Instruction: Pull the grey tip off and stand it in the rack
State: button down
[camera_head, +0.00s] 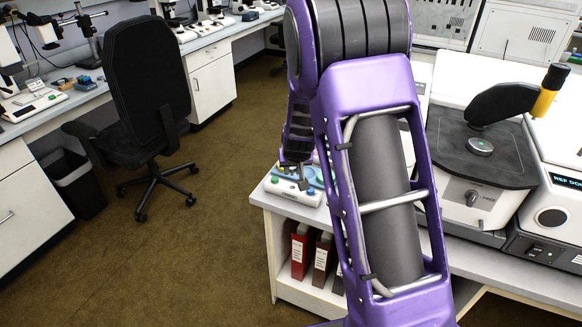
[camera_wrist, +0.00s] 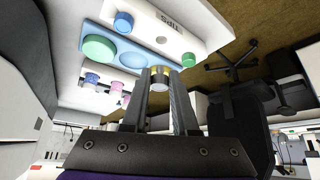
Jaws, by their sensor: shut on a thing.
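My gripper (camera_wrist: 160,88) is shut on a small grey piece with a yellow band (camera_wrist: 159,72), held between the fingertips. I cannot tell whether this is the grey tip alone or a tip on something else. The white rack (camera_wrist: 205,24), marked TIPS with a blue panel, lies just beyond the fingertips in the wrist view. I cannot tell whether the held piece touches it. In the head view the rack (camera_head: 281,190) sits at the bench's left corner, with my gripper (camera_head: 297,178) over it and partly hiding it.
A chair (camera_head: 150,90) and open floor lie left.

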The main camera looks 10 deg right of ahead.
jog(key=shift+f+b, duration=1.25)
jog(key=shift+f, duration=0.5)
jog(key=shift+f+b, duration=0.9)
jog(key=shift+b, duration=0.05)
dwell(0.8)
jog(key=shift+r+p, duration=0.4)
jog(key=shift+r, duration=0.2)
jog(key=shift+f+b, duration=0.5)
jog(key=shift+f, duration=0.1)
dwell(1.9)
jog(key=shift+r, duration=0.5)
dwell(0.9)
